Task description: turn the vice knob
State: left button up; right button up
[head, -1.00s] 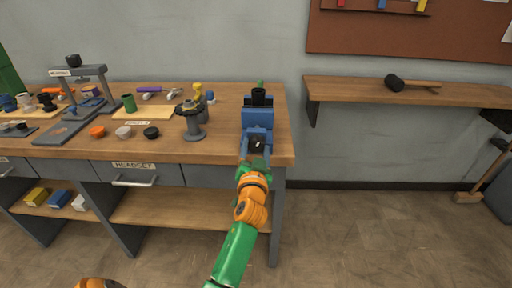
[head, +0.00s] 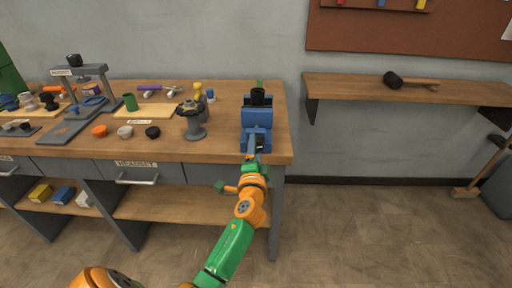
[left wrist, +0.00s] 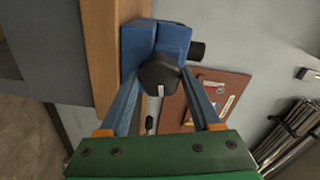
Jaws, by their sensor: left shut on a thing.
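The blue vice (head: 257,116) stands at the right end of the workbench, with a black cylinder (head: 257,97) upright in its top. In the left wrist view the vice (left wrist: 140,45) fills the top middle, and its black lobed knob (left wrist: 160,74) faces me. My left gripper (left wrist: 162,80) has its blue fingers on both sides of the knob, shut on it. In the head view the left gripper (head: 256,143) reaches the vice's front, one finger mostly covering the other. The knob is largely hidden there. My right gripper is in neither view.
The wooden workbench (head: 230,150) holds a grey stand (head: 194,122), small caps and a press (head: 80,72) to the left. A wall shelf (head: 440,94) with a black mallet (head: 393,81) is at the right.

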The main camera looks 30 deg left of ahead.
pick_arm(q)
jog(key=shift+a+r+m+p, duration=0.1)
jog(key=shift+r+m+p, duration=0.2)
jog(key=shift+m, duration=0.9)
jog(key=o, duration=1.1)
jog(key=shift+w+a, duration=0.1)
jog(key=shift+o, duration=1.3)
jog(key=shift+a+f, duration=0.15)
jog(key=shift+f, duration=0.1)
jog(key=v, duration=0.7)
